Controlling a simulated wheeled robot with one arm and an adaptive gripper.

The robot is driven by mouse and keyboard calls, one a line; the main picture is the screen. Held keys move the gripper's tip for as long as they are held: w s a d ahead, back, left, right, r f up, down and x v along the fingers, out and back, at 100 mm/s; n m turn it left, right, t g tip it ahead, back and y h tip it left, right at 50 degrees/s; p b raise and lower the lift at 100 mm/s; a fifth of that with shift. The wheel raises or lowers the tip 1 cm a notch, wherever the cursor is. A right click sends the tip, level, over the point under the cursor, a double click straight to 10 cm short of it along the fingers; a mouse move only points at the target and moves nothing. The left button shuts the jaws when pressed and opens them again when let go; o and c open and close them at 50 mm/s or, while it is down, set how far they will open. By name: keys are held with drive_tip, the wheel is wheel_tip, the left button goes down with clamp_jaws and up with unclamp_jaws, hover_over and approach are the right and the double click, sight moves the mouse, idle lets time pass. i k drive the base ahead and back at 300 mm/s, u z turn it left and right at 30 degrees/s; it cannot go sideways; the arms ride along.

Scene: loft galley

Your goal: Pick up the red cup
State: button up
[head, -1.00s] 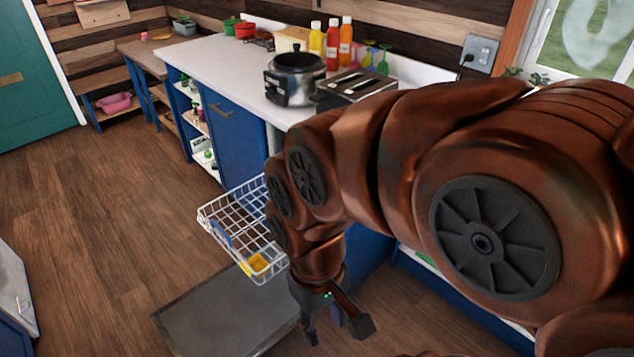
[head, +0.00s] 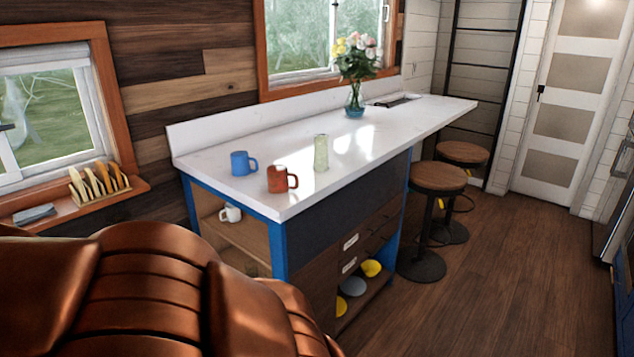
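A red cup (head: 278,179) stands upright near the front left corner of the white counter (head: 400,132). Its handle points to the right. A blue cup (head: 241,163) stands just behind it to the left, apart from it. A pale green tumbler (head: 321,153) stands to its right. My gripper is out of view; only the copper upper part of my arm shows at the lower left, well apart from the cup.
A vase of flowers (head: 355,98) stands farther back on the counter. A white cup (head: 230,212) sits on the shelf below. Two stools (head: 438,178) (head: 462,153) stand at the counter's right side. The wood floor (head: 500,270) at the right is clear.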

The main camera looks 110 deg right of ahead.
sight(277, 180)
drive_tip(key=z, duration=3.55)
drive_tip(key=k, duration=0.5)
drive_tip(key=u, duration=0.85)
drive_tip(key=i, duration=1.5)
drive_tip(key=z, duration=0.4)
